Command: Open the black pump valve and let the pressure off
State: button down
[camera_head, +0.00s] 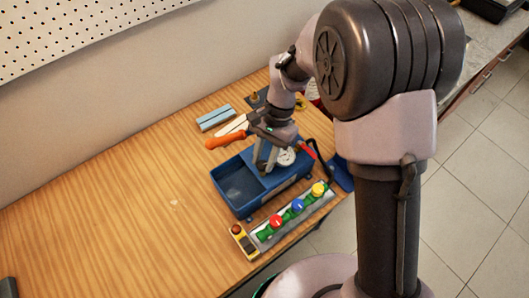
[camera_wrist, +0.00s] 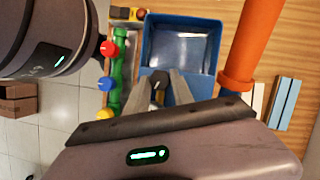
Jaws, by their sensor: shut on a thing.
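The black pump valve (camera_wrist: 158,83) is a small dark knob at the near edge of the blue pump tank, in the wrist view. My gripper (camera_wrist: 161,80) has its two grey fingers around this knob and is shut on it. In the head view my gripper (camera_head: 266,160) points down over the blue pump (camera_head: 216,186), and the knob is hidden there. The pump's pale round gauge (camera_head: 286,157) is just right of the fingers. How far the valve is turned cannot be told.
The orange pump handle (camera_head: 225,140) sticks out left, close beside my gripper. A green manifold with red, blue and yellow knobs (camera_head: 297,205) lies in front of the pump, near a yellow box (camera_head: 245,242). Light blue bars (camera_head: 215,118) lie behind. The table's left is mostly clear.

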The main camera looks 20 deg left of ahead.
jog(key=shift+n+h+p, duration=0.5)
jog(key=shift+n+p, duration=0.45)
jog(key=shift+n, duration=0.55)
jog(key=c, duration=1.1)
grip_release()
jog(key=shift+a, duration=0.1)
jog(key=p+v, duration=0.4)
jog(key=v, duration=1.3)
jog(key=shift+w+a+r, duration=0.1)
jog(key=shift+w+r, duration=0.05)
